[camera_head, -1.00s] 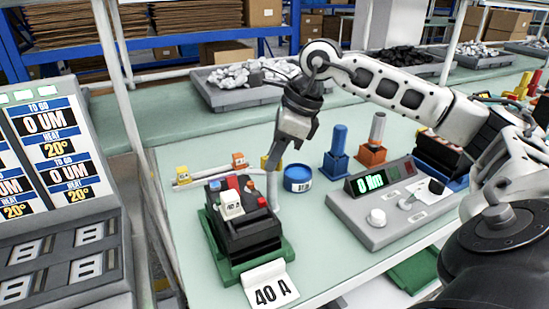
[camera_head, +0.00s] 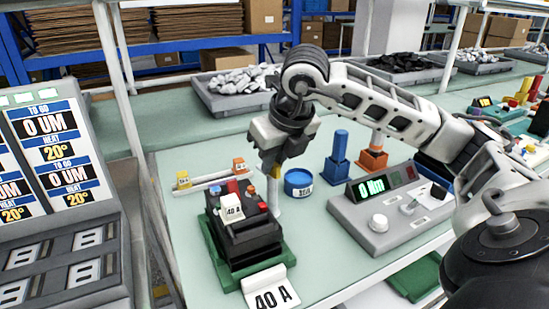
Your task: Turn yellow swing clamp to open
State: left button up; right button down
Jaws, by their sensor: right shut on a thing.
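The yellow swing clamp (camera_head: 277,172) shows only as a small yellow piece at the back right of the black breaker (camera_head: 243,234). A pale post stands below it. My right gripper (camera_head: 270,165) comes down from above and is shut on the clamp, and its fingers hide most of it. The breaker sits upright in a green fixture (camera_head: 225,275), with a white lever marked 40 A and red and blue parts on top. My left gripper is not in view.
A blue round container (camera_head: 298,182) stands just right of the gripper. A grey meter console (camera_head: 385,226) and blue (camera_head: 337,160) and orange (camera_head: 373,158) holders stand further right. A rail with small yellow and orange blocks (camera_head: 210,177) lies behind the breaker.

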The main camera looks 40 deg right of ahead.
jog(key=shift+m+h, duration=0.4)
jog(key=shift+m, duration=0.5)
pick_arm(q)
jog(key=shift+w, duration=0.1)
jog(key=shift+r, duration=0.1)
pick_arm(e)
jog(key=c, duration=1.4)
grip_release()
jog(key=shift+c, duration=0.2)
pick_arm(q)
jog(key=p, duration=0.2)
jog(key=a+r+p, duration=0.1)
jog(key=p, duration=0.2)
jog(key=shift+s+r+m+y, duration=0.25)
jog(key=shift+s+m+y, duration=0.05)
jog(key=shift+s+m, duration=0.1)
pick_arm(e)
jog(key=v, duration=1.6)
jog(key=shift+w, duration=0.1)
